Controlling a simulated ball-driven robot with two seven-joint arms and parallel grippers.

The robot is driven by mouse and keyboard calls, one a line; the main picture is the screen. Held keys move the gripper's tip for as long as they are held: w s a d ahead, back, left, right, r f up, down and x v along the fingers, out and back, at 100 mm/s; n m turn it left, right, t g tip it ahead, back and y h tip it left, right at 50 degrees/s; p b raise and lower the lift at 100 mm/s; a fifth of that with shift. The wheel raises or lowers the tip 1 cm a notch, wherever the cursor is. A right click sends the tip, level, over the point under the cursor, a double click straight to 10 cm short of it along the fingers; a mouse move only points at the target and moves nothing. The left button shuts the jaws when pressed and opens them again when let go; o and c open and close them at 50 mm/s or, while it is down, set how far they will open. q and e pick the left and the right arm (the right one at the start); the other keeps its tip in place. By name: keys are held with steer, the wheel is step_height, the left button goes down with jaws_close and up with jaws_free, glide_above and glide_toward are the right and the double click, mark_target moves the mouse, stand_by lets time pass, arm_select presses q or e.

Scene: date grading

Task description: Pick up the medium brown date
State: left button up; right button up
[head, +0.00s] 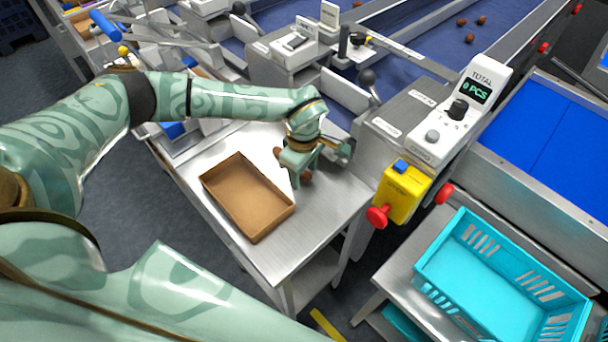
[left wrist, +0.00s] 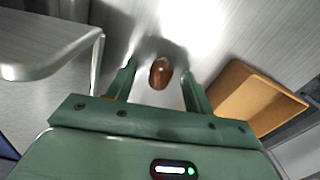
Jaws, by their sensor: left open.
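A brown date (head: 306,176) lies on the steel table (head: 335,195), partly hidden under my left gripper (head: 319,168) in the head view. Another brown date (head: 277,151) shows just left of the gripper, near the tray. In the left wrist view one glossy brown date (left wrist: 160,73) lies between and slightly beyond the two fingers of my left gripper (left wrist: 159,80). The fingers are apart, with a gap on both sides of the date. My right gripper is not in view.
An open brown tray (head: 205,182) stands on the table left of the gripper. A grey console with a yellow switch box (head: 403,193) and red buttons rises at the right. A turquoise crate (head: 433,262) stands lower right. More dates (head: 469,38) lie on the blue belt.

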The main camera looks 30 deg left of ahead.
arm_select(q)
steer(key=c, duration=0.7)
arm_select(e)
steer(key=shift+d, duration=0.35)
arm_select(q)
steer(key=shift+c, duration=0.2)
